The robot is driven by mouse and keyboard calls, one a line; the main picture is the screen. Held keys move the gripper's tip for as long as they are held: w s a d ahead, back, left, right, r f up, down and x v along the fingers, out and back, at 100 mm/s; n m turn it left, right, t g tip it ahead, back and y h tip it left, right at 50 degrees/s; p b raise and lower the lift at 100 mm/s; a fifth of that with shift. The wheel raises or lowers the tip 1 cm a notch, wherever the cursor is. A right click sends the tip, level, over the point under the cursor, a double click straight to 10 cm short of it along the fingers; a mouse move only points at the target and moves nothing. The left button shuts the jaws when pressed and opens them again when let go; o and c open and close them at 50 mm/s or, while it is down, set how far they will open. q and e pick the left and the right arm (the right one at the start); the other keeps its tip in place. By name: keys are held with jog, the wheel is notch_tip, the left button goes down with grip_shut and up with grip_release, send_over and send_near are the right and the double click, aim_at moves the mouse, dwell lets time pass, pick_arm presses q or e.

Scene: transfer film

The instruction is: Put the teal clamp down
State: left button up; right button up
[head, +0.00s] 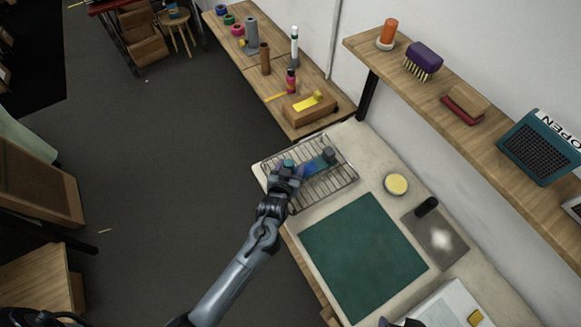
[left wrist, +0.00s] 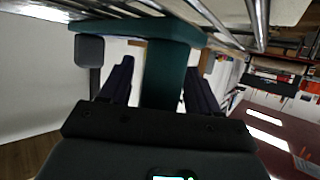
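The teal clamp (left wrist: 166,75) stands between the two dark fingers of my left gripper (left wrist: 160,85) in the left wrist view. Its wide head lies just past the fingertips, with a grey block (left wrist: 90,50) at one side. In the head view my left gripper (head: 288,178) is at the left part of the wire rack (head: 335,185), with a teal bit of the clamp (head: 288,163) showing. Metal bars are close to the clamp's head; contact cannot be told. A dark tip at the bottom edge (head: 405,322) may be my right gripper.
A green mat (head: 362,255), a yellow round dish (head: 396,184) and a grey plate (head: 440,245) lie on the bench. A loaded wall shelf (head: 480,125) overhangs the right side.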

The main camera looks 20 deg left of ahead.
pick_arm(q)
jog(key=shift+r, duration=0.1)
jog(key=shift+s+r, duration=0.1)
jog(key=shift+s, duration=0.05)
jog(key=s+a+r+m+g+h, duration=0.1)
jog(key=s+g, duration=0.4)
jog(key=s, duration=1)
jog(key=s+r+m+g+h, duration=0.1)
jog(key=s+r+m+g, duration=0.2)
jog(key=s, duration=1.2)
jog(key=shift+s+a+r+g+h, duration=0.15)
jog(key=shift+a+r+g+h, duration=0.2)
jog(key=shift+g, duration=0.55)
jog(key=shift+p, duration=0.3)
notch_tip(320, 180, up, 16)
jog(key=p, duration=1.5)
jog(key=shift+f, duration=0.25)
